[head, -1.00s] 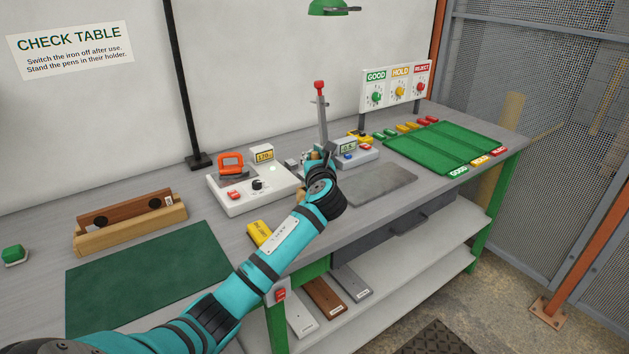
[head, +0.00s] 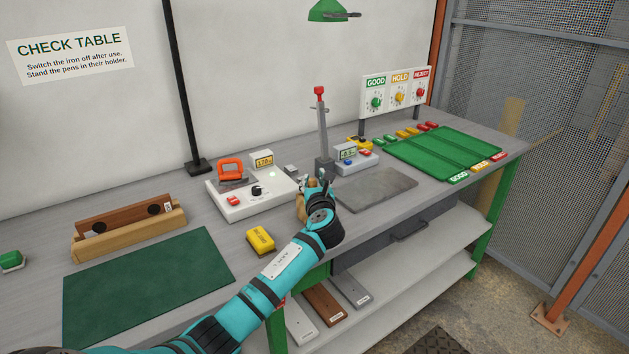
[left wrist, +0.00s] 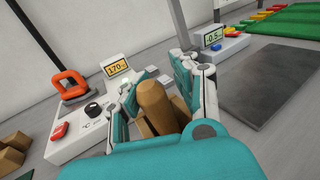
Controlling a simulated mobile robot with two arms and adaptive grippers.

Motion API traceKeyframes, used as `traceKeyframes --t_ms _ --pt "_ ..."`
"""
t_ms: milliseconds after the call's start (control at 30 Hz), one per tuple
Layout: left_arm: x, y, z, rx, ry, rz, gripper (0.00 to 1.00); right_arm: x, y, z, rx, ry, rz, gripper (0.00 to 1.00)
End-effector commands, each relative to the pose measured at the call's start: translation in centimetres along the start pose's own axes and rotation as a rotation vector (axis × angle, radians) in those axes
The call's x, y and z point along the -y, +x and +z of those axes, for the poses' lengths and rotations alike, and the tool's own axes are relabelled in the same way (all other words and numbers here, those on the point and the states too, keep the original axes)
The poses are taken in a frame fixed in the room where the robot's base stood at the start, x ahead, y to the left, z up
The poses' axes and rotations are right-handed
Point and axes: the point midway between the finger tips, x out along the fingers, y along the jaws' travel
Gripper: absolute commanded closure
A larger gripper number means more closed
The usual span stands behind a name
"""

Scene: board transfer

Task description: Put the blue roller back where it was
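I cannot make out a blue roller in either view. My left gripper (head: 318,184) is low over the table, between the white iron station and the grey mat. Its two teal fingers stand apart in the left wrist view (left wrist: 155,88), so it looks open. A tan wooden piece with a rounded top (left wrist: 156,103) shows between the fingers there, with more wood behind it. It is partly hidden by the hand, and I cannot tell whether the fingers touch it. In the head view the wood (head: 300,208) shows just left of the hand. My right gripper is out of view.
The white iron station (head: 240,207) with an orange-handled iron is to the left. A yellow block (head: 260,239) lies near the front edge. A grey post (head: 322,135) and a scale (head: 357,163) stand beyond the hand. The grey mat (head: 377,190) is clear.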

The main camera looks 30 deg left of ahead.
Motion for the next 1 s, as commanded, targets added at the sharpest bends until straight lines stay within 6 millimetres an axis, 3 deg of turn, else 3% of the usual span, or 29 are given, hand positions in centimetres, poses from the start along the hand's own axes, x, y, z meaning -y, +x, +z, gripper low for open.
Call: traceKeyframes --t_ms 367,467,800,1000 --pt "0.1 -0.4 0.2 0.001 0.001 -0.002 0.68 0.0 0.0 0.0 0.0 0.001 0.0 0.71" --pt "0.1 -1.7 0.2 0.001 0.001 -0.002 0.68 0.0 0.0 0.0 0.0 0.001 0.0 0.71" --pt "0.0 -8.8 0.2 0.001 -0.001 -0.003 0.68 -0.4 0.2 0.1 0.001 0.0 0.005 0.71" --pt "0.0 -11.4 0.2 0.001 -0.001 -0.001 0.68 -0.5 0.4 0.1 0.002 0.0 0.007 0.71"
